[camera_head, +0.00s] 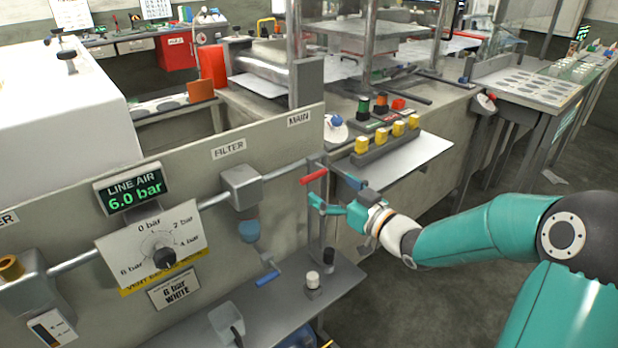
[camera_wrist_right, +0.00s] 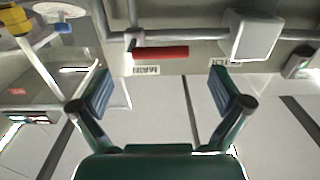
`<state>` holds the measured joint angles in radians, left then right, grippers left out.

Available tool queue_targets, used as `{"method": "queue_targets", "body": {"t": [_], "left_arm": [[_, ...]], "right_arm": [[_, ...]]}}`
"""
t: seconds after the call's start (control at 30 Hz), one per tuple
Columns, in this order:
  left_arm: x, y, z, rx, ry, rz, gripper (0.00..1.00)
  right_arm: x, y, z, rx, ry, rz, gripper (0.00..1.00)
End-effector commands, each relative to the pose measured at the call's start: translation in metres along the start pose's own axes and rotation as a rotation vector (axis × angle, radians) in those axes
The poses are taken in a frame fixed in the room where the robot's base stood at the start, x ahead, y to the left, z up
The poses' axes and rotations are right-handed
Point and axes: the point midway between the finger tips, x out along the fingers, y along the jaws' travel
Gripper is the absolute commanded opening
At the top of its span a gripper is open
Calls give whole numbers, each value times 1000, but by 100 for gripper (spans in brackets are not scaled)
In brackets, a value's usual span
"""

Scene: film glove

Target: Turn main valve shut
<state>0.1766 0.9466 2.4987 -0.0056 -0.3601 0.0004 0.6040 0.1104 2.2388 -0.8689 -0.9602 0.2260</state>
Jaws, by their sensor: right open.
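The main valve's red lever (camera_head: 313,176) sits at the right end of the panel's pipe, below the MAIN label (camera_head: 298,118). The lever lies roughly along the pipe's line. My right gripper (camera_head: 334,194) is open just below and to the right of the lever, with no visible contact. In the right wrist view, the scene is upside down; the lever (camera_wrist_right: 160,52) lies beyond the gap between the open, empty fingertips (camera_wrist_right: 160,84). My left gripper is not in view.
The line air display (camera_head: 130,187) reads 6.0 bar. A filter block (camera_head: 241,186) sits on the pipe left of the lever. A grey shelf (camera_head: 335,285) with a white-topped knob (camera_head: 312,280) stands below. A bench with yellow blocks (camera_head: 387,137) lies behind.

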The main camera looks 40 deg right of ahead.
Motion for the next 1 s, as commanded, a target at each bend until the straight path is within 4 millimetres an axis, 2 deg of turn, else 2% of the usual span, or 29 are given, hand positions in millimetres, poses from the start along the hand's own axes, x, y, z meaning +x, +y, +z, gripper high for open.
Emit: {"method": "queue_targets", "body": {"t": [0.1, 0.3, 0.5, 0.73, 0.77, 1.0], "left_arm": [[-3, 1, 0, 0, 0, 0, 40], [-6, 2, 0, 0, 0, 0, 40], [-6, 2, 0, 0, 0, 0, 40], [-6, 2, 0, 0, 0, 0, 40], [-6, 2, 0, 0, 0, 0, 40], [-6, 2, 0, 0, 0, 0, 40]], "right_arm": [[25, -1, 0, 1, -1, -3, 100], [52, -1, 0, 0, -1, -2, 100], [62, -1, 0, 0, 0, -1, 100], [62, -1, 0, 0, 0, -1, 100], [62, -1, 0, 0, 0, -1, 97], [62, -2, 0, 0, 0, -2, 57]]}}
